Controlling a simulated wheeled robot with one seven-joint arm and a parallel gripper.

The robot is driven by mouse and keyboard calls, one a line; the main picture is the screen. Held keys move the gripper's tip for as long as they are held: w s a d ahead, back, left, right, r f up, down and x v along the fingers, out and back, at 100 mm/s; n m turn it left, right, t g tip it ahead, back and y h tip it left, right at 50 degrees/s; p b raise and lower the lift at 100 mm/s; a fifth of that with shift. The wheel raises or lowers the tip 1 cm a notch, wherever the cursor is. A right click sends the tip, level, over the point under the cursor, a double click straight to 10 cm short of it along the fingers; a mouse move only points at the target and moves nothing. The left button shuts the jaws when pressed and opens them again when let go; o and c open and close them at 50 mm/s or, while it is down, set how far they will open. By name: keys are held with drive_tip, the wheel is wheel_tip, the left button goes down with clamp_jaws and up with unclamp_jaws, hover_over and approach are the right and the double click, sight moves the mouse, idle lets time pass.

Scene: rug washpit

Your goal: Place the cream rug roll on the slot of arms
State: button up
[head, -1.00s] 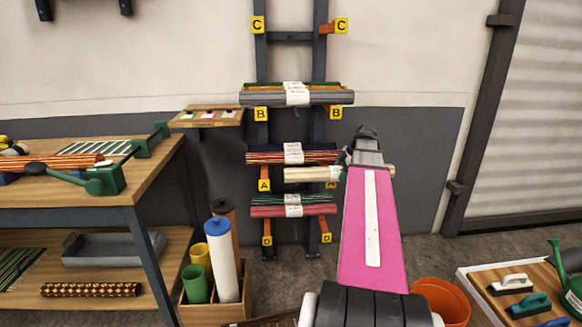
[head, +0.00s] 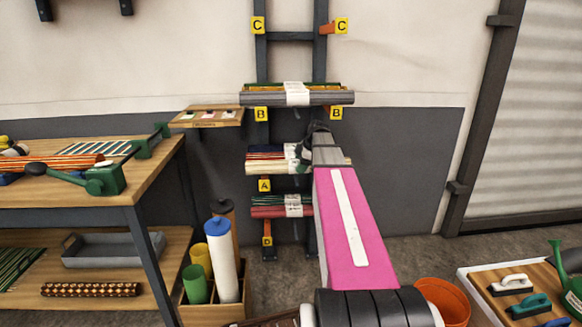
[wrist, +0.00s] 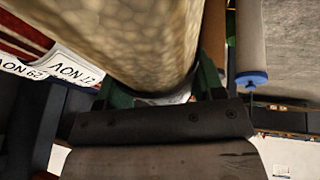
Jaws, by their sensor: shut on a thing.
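The cream rug roll (head: 268,168) lies level at the slot of arms marked A (head: 264,186), in front of a red and dark blue rolled bundle (head: 265,153). My gripper (head: 303,153) is shut on the cream roll near its right part, and my pink arm hides the right side of that slot. In the wrist view the cream roll (wrist: 125,40) fills the upper middle, between the green fingers (wrist: 165,95). I cannot tell whether it rests on the arms or hangs just above them.
Arms C (head: 333,27) are empty. An orange bucket (head: 445,297) is at lower right.

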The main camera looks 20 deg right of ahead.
sight(291, 165)
drive_tip(key=w+a, duration=0.3)
drive_tip(key=shift+a, duration=0.25)
drive_tip(key=shift+s+d+f, duration=0.1)
drive_tip(key=shift+s+f, duration=0.05)
drive_tip(key=shift+f, duration=0.55)
drive_tip(key=o, duration=1.2)
drive_tip(key=shift+f, duration=0.1)
drive_tip(key=shift+o, duration=0.2)
drive_tip(key=v, duration=0.7)
drive_tip(key=shift+r, duration=0.35)
